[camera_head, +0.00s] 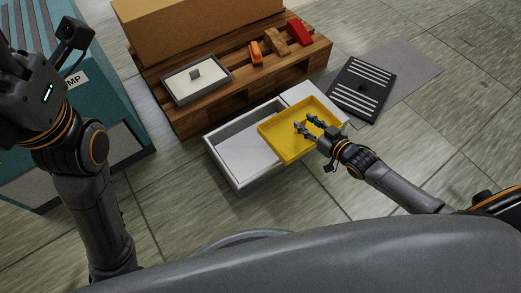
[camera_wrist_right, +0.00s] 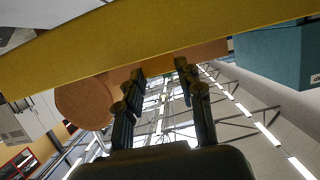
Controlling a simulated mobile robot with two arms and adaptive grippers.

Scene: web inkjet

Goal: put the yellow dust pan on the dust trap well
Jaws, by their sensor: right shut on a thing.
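The yellow dust pan (camera_head: 275,138) is a shallow rectangular tray in the head view. It overlaps the right part of a white-rimmed, open rectangular box (camera_head: 238,178), which looks like the dust trap well. I cannot tell whether the pan rests on it or is held just above. My right gripper (camera_head: 308,124) is shut on the pan near its right side. In the right wrist view the pan's yellow edge (camera_wrist_right: 150,35) crosses the top, by the fingers (camera_wrist_right: 160,88). My left arm shows at the left, but its fingers are not visible.
A wooden pallet (camera_head: 215,108) behind the box carries a cardboard box (camera_head: 190,25), a grey tray (camera_head: 178,99) and orange, brown and red items. A black slotted plate (camera_head: 362,88) lies at right on a grey mat (camera_head: 415,70). A teal machine (camera_head: 110,110) stands left.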

